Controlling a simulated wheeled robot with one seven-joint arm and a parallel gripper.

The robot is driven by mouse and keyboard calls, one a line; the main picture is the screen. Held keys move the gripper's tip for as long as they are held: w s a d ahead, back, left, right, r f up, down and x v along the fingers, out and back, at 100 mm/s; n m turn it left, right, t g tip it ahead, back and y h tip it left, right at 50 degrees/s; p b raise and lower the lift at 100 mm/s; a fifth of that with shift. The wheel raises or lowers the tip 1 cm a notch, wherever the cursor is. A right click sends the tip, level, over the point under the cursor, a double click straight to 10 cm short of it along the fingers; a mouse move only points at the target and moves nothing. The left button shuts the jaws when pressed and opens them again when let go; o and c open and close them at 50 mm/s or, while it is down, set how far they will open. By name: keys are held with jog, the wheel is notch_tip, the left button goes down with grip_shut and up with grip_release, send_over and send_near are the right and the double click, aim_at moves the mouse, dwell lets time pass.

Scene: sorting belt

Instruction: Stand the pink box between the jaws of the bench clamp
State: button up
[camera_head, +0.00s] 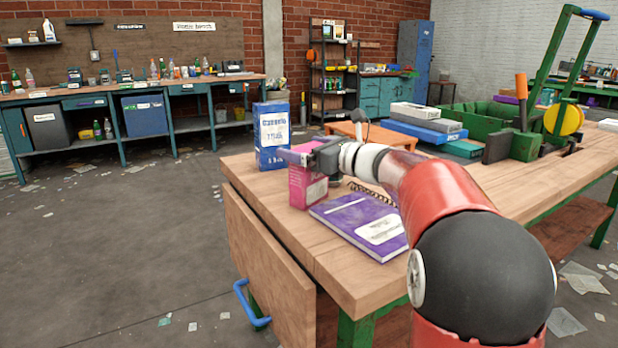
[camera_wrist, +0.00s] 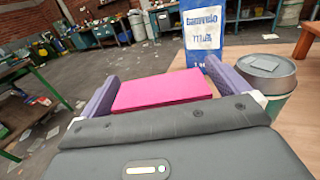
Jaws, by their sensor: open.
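The pink box (camera_head: 308,188) stands upright near the left edge of the wooden bench (camera_head: 262,190). My gripper (camera_head: 290,155) is at its top, with its purple fingers open. In the wrist view the box's pink top (camera_wrist: 162,91) lies between the two fingers, one on each side; I cannot tell if either touches it. The bench clamp (camera_head: 525,147) is on the right part of the bench, green with a dark jaw block (camera_head: 497,149) and an orange handle (camera_head: 521,88). The gap between its jaws is hard to make out.
A blue and white carton (camera_head: 272,136) stands just behind the box. A purple book (camera_head: 362,224) lies in front to the right, with a dark coil (camera_head: 372,192) beyond it. A lidded green cup (camera_wrist: 268,78) stands beside the right finger.

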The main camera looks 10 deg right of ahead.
jog(key=shift+w+a, duration=0.35)
jog(key=c, duration=1.2)
